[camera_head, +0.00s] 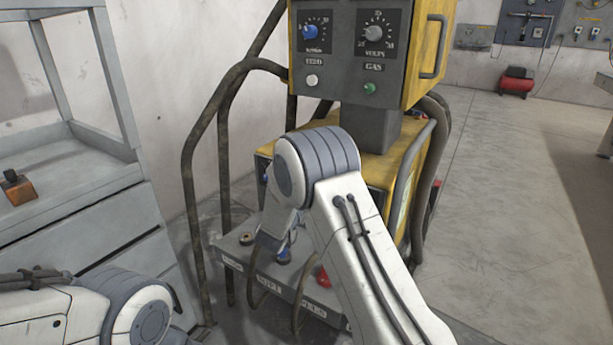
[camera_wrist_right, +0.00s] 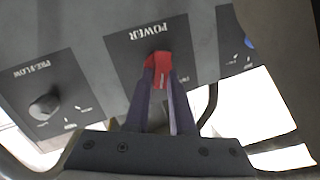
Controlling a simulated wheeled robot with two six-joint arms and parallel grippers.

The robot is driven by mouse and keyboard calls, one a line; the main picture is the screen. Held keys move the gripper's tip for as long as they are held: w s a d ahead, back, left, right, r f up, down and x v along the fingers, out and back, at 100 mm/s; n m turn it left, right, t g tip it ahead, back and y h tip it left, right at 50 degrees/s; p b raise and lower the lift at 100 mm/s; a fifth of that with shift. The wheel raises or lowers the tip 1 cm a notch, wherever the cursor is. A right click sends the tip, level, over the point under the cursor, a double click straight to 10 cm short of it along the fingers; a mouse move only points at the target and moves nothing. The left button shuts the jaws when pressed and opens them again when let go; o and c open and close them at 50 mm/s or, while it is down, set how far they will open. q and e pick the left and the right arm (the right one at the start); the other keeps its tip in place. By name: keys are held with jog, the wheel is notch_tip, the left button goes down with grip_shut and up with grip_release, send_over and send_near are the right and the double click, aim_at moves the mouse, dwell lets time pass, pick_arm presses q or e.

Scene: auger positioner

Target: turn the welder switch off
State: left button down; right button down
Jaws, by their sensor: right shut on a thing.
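The red welder switch (camera_wrist_right: 159,66) is on a dark panel marked POWER (camera_wrist_right: 120,48) in the right wrist view, where the lettering is upside down. My right gripper (camera_wrist_right: 160,82) is shut on the switch, with one dark finger on each side of it. In the head view the welder (camera_head: 427,62) is a yellow cabinet with a grey front. My right arm covers part of its lower front, and I cannot make out the right gripper there. My left gripper is not in view; only part of my left arm shows at the lower left.
A PRE-FLOW knob (camera_wrist_right: 44,106) sits left of the switch in the wrist view. Open floor (camera_head: 510,180) lies at right.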

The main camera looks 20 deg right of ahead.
jog(key=shift+w+a+r+n+g+h+p, duration=0.2)
jog(key=shift+n+g+p, duration=0.45)
jog(key=shift+n+p, duration=1.6)
jog(key=shift+w+a+f+n+g+h+p, duration=0.2)
jog(key=shift+n+g+p, duration=0.7)
jog(key=shift+p, duration=2.3)
jog(key=shift+w+a+r+n+g+h+p, duration=0.15)
jog(key=shift+n+g+h+p, duration=0.2)
jog(key=shift+n+p, duration=2)
jog(key=shift+d+p, duration=0.1)
jog(key=shift+p, duration=0.4)
jog(key=c, duration=0.8)
grip_release()
jog(key=shift+o, duration=0.2)
jog(key=p+v, duration=0.1)
jog(key=v, duration=0.9)
jog(key=shift+a, duration=0.2)
